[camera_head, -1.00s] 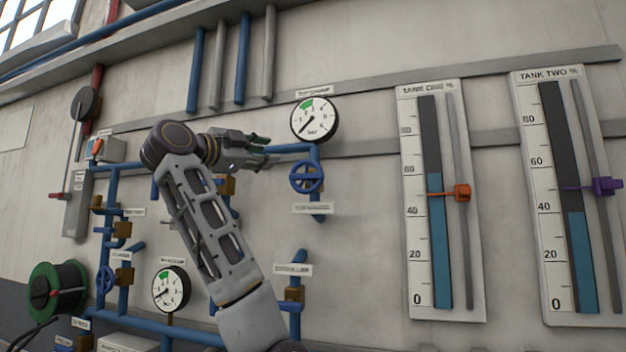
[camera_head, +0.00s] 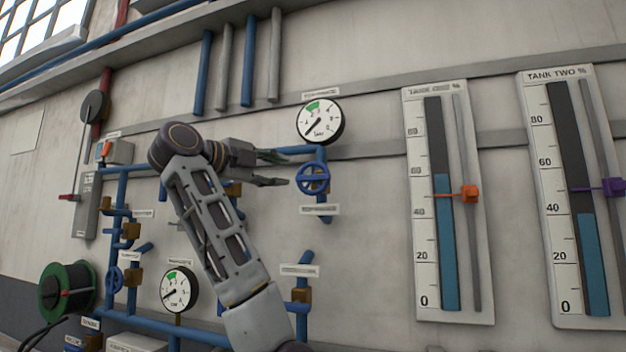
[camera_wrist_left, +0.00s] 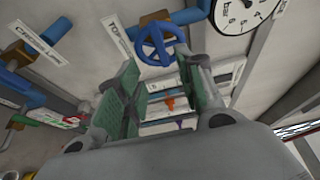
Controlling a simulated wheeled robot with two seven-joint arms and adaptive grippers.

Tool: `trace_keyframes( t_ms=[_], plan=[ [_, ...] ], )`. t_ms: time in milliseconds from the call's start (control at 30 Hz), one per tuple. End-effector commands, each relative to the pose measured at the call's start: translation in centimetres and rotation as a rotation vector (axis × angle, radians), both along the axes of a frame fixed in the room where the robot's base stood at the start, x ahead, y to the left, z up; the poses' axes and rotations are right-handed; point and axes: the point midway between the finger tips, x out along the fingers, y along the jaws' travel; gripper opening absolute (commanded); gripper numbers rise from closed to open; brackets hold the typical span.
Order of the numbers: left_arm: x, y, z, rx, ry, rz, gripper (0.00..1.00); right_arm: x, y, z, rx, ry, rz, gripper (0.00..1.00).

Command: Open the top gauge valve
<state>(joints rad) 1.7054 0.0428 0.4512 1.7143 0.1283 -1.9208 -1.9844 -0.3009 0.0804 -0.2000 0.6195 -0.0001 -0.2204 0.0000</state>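The top gauge valve is a blue handwheel (camera_head: 313,178) on a blue pipe, below the round white top gauge (camera_head: 320,121) whose black needle points to the lower left. My left gripper (camera_head: 286,170) is open and empty, just left of the wheel, fingers pointing toward it. In the left wrist view the wheel (camera_wrist_left: 157,43) shows beyond the spread green-padded fingers (camera_wrist_left: 162,68), near the gap between their tips; contact cannot be told. Part of the gauge (camera_wrist_left: 246,12) shows at the upper right there. My right gripper is not in view.
A second gauge (camera_head: 179,289) and other blue pipes with valves lie lower left. A labelled pipe stub (camera_head: 303,272) is below the wheel. Tank one (camera_head: 447,200) and tank two (camera_head: 572,195) level panels stand right. Bare wall lies between wheel and panels.

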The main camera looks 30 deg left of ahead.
Motion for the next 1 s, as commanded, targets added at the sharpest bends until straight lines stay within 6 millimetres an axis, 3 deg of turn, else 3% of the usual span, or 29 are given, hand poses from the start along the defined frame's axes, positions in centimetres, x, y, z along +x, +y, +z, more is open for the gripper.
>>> trace_keyframes(
  t_ms=[367, 1000],
  plan=[
    [1.9, -0.4, 0.1, -0.003, 0.002, -0.003, 0.38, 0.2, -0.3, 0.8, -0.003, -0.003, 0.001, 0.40],
    [9.3, -1.6, 0.2, -0.002, 0.001, -0.003, 0.38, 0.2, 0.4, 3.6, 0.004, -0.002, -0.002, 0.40]
  ],
)
